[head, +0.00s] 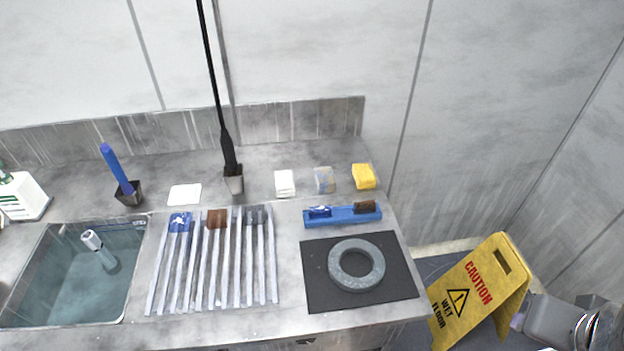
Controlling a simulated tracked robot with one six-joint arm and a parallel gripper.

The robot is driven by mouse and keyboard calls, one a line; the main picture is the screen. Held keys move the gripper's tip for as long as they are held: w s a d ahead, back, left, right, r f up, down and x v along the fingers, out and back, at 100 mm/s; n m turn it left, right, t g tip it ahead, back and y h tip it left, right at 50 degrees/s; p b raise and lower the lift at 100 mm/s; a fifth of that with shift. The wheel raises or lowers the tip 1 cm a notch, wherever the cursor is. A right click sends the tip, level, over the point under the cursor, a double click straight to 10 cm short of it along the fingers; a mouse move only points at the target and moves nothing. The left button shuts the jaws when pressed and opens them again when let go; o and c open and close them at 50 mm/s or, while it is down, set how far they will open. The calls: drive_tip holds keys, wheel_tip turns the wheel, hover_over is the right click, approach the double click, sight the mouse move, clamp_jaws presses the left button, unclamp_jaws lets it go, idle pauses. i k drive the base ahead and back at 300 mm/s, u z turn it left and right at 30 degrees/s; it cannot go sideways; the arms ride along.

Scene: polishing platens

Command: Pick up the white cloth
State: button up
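A folded white cloth (285,183) lies on the grey counter towards the back, right of the middle. A flat white square (185,194) lies further left on the counter; I cannot tell whether it is also a cloth or a sheet. Part of my arm shows at the bottom right corner, beside the counter and far from both white things. My gripper's fingers do not show.
A sink (75,270) is at the left, beside a ribbed rack (213,262). A blue tray (343,217), black mat (312,290) and grey ring (357,287) lie in front. A yellow caution sign (478,295) stands right.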

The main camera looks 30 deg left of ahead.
sight(285, 186)
drive_tip(key=z, duration=0.3)
drive_tip(key=k, duration=0.95)
drive_tip(key=u, duration=2)
drive_tip(key=i, duration=0.95)
drive_tip(key=u, duration=0.05)
